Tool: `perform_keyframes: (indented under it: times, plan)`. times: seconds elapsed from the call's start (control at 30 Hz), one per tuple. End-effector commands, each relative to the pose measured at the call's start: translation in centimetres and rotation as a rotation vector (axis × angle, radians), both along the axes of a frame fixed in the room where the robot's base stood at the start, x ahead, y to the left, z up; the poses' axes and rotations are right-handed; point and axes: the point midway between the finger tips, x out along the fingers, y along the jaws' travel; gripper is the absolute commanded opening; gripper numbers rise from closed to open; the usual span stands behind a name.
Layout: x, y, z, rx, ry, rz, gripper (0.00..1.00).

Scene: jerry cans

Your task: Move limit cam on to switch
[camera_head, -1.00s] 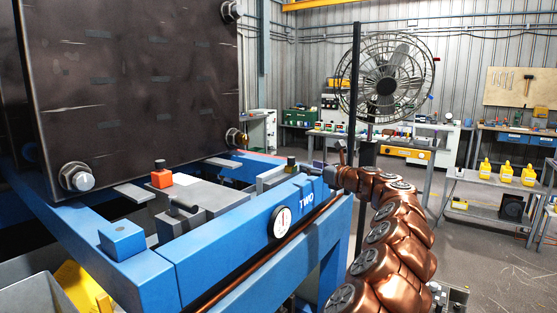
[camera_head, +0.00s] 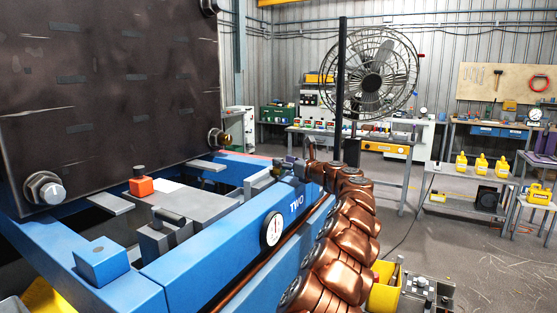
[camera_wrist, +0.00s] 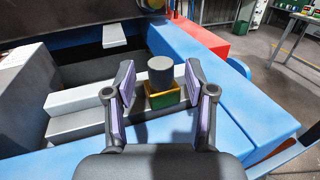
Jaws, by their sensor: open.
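A dark grey cylindrical knob on a yellow and green block (camera_wrist: 161,92) stands upright on a light grey rail (camera_wrist: 75,101) in the wrist view. I take it for the limit cam. My gripper (camera_wrist: 160,80) is open, with one purple-padded finger on each side of the knob and gaps visible between. In the head view my gripper (camera_head: 293,165) is small at the far end of the blue frame (camera_head: 235,235), and the knob is hard to make out there. An orange block with a dark knob (camera_head: 139,184) sits further left on the frame. I cannot tell which part is the switch.
A large dark plate with bolts (camera_head: 110,90) rises over the frame at the left. Benches and a fan (camera_head: 370,78) stand well behind.

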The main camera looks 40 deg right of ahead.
Motion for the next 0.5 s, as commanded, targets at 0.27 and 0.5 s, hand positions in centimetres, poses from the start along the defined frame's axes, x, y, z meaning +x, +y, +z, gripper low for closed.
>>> perform_keyframes:
  times: [0.27, 0.5]
  plan:
    - [2.0, -0.2, 0.1, -0.004, 0.002, -0.004, 0.55]
    - [2.8, -0.2, -0.1, 0.0, 0.002, -0.002, 0.55]
